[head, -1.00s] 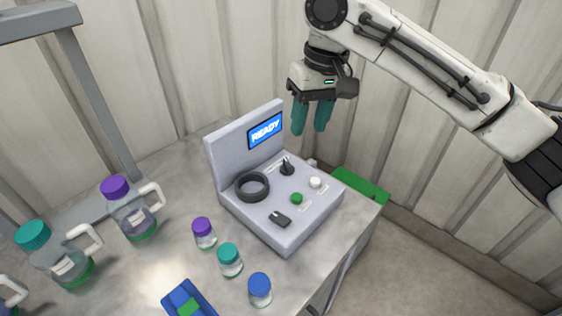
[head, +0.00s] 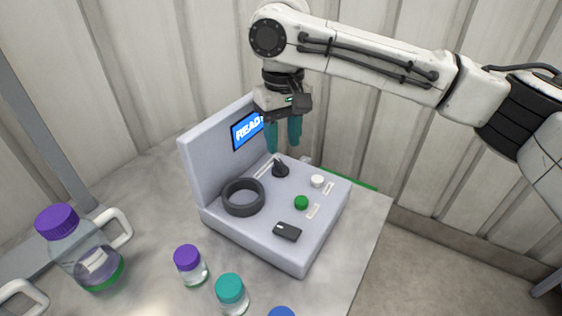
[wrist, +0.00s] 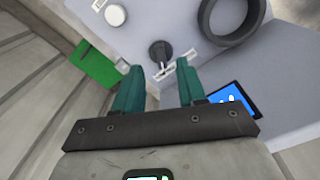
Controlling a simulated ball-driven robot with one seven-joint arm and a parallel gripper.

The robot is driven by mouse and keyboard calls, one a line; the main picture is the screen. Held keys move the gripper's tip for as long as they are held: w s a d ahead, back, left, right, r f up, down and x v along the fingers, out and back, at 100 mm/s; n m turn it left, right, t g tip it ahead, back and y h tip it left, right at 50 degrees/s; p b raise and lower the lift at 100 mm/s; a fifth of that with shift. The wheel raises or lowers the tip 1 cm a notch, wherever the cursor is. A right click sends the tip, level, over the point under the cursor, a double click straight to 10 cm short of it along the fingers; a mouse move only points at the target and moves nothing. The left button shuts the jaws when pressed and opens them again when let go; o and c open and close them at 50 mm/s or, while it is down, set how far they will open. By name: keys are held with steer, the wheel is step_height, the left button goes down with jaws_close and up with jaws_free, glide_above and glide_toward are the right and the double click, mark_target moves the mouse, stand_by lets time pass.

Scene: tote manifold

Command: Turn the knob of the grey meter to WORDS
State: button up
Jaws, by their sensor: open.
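The grey meter (head: 262,248) stands on the table with a lit blue screen (head: 246,130) reading READY, partly covered by my gripper in the head view. Its black knob (head: 280,170) sits on the top panel near the screen; it also shows in the wrist view (wrist: 160,51), just beyond the fingertips. My gripper (head: 284,150) points down with its teal fingers apart and empty. It is above and close to the knob, not visibly around it. In the wrist view the gripper (wrist: 160,75) has the knob between the lines of its fingers. The labels by the knob are too small to read.
The panel also carries a black ring (head: 243,197), a green button (head: 301,202), a white button (head: 317,181) and a black switch (head: 287,232). Bottles with purple (head: 187,258) and teal (head: 230,288) lids stand in front. A green object (wrist: 86,66) lies beside the meter.

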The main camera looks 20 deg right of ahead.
mark_target(283, 166)
steer(key=shift+f, duration=3.1)
jaws_close()
